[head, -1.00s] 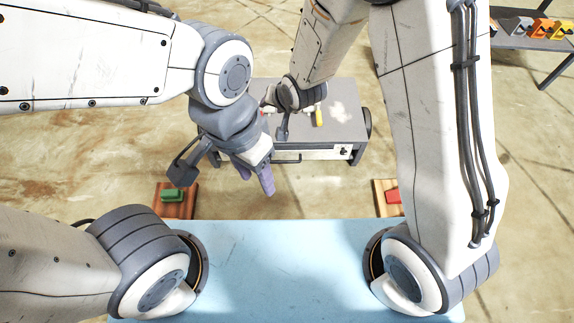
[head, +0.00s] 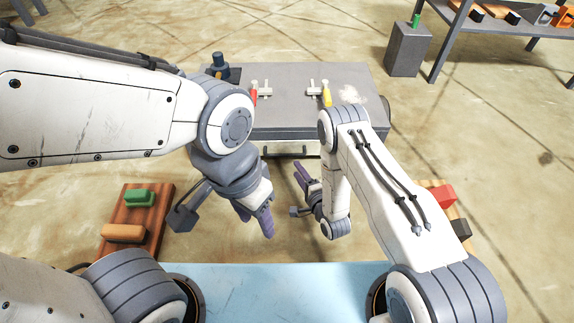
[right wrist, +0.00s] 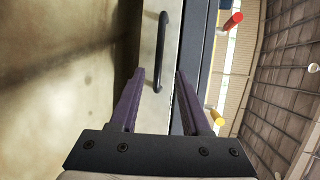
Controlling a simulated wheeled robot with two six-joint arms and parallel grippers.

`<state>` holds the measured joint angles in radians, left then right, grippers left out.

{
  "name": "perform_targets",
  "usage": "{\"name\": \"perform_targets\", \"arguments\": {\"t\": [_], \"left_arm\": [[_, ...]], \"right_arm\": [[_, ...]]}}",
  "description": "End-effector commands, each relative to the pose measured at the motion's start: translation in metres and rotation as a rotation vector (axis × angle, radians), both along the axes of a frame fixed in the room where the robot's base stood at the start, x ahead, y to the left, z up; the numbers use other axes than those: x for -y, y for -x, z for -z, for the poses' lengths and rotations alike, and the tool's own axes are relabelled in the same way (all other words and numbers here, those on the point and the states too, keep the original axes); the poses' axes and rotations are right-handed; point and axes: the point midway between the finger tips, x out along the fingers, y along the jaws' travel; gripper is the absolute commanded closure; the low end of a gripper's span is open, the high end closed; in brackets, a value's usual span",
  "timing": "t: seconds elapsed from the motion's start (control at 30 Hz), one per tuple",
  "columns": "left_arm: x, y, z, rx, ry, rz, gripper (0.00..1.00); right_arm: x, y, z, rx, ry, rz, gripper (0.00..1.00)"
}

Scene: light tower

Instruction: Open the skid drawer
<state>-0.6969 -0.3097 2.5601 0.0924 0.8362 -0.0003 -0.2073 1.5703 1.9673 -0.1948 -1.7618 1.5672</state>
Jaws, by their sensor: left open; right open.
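The skid (head: 300,120) is a grey bench standing ahead in the head view. Its drawer (head: 275,149) has a pale front below the top and looks closed. The black bar handle (right wrist: 162,50) shows in the right wrist view, ahead of my right gripper (right wrist: 160,72) and lined up with the gap between its purple fingers. That gripper is open and empty, and in the head view (head: 300,174) it is in front of the drawer. I cannot tell how far it is from the handle. My left gripper (head: 256,216) is open and empty, left of the right one.
On the skid top are red-handled (head: 254,92) and yellow-handled (head: 326,94) parts and a dark cylinder (head: 219,66). Wooden trays with blocks stand left (head: 126,222) and right. A grey pedestal (head: 407,50) and a shelf stand back right. A blue surface (head: 270,285) lies in front of me.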

Motion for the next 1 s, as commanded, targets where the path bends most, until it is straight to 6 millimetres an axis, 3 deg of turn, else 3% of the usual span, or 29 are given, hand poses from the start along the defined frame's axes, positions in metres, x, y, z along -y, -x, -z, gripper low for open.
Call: {"name": "perform_targets", "arguments": {"t": [0.17,0.6,1.0], "left_arm": [[0.0,0.0,0.015,0.001,0.001,0.0,0.5],[0.0,0.0,0.063,0.001,0.001,0.0,0.5],[0.0,0.0,0.068,0.0,0.0,0.0,0.5]], "right_arm": [[-0.005,-0.013,0.008,0.011,-0.015,0.003,0.53],[-0.034,-0.081,0.023,0.009,-0.013,0.003,0.53],[-0.039,-0.093,0.022,0.005,-0.011,0.003,0.53]]}}
